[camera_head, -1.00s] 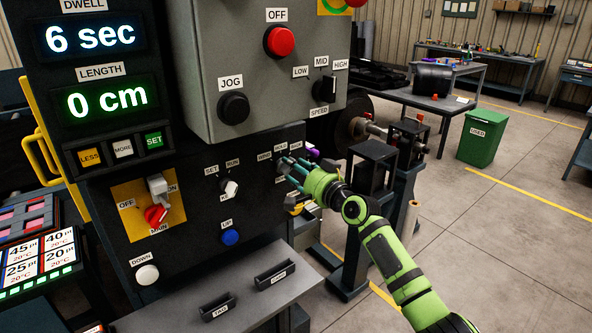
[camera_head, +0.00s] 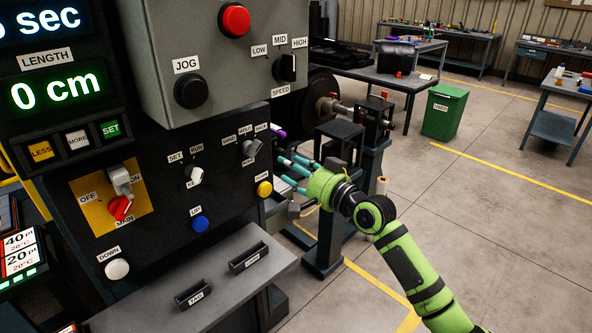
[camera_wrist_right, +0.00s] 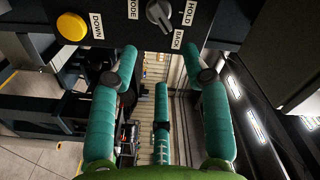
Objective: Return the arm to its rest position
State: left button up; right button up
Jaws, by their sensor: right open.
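My right arm comes in from the lower right in the head view, green with dark bands. My right gripper (camera_head: 288,172) is open and empty, its teal fingers pointing left toward the dark control panel (camera_head: 150,240). It stands just right of the grey selector knob (camera_head: 252,148) and the yellow button (camera_head: 264,189), apart from the knob. In the right wrist view the spread fingers (camera_wrist_right: 160,85) hold nothing; the selector knob (camera_wrist_right: 160,14) and yellow button (camera_wrist_right: 72,26) lie beyond them. My left gripper is not in view.
A grey shelf with two handles (camera_head: 195,293) juts out below the panel. Black machine stands (camera_head: 338,150) are close behind the gripper. A green bin (camera_head: 444,110) and workbenches stand farther back. Open floor (camera_head: 500,240) lies to the right.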

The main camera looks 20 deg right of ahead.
jog(key=shift+s+d, duration=0.15)
jog(key=shift+s, duration=0.25)
jog(key=s+d+f+g+h, duration=0.1)
jog(key=d+f+g+h, duration=0.1)
jog(key=f, duration=1.1)
jog(key=s+d+f+g+h, duration=0.1)
jog(key=d+f+g+h, duration=0.1)
jog(key=f, duration=1.1)
jog(key=s+f+n+g+h+b, duration=0.1)
jog(key=s+f+g, duration=0.1)
jog(key=s+f, duration=0.5)
jog(key=s+f+g, duration=0.1)
jog(key=s+f, duration=0.1)
jog(key=f, duration=0.8)
jog(key=s+a+f+n+g, duration=0.2)
jog(key=s+f, duration=0.6)
jog(key=s, duration=0.6)
jog(key=s+a+f+n+g, duration=0.3)
jog(key=s+f, duration=0.5)
jog(key=s, duration=0.7)
jog(key=s+a+f+n+g+h+b, duration=0.1)
jog(key=s+a+f+n+g, duration=0.1)
jog(key=s+f, duration=0.6)
jog(key=s+a+g, duration=0.1)
jog(key=s+g, duration=0.1)
jog(key=s, duration=0.4)
jog(key=shift+s+a+f+n, duration=0.15)
jog(key=shift+s+f+n, duration=0.05)
jog(key=shift+f+n, duration=0.2)
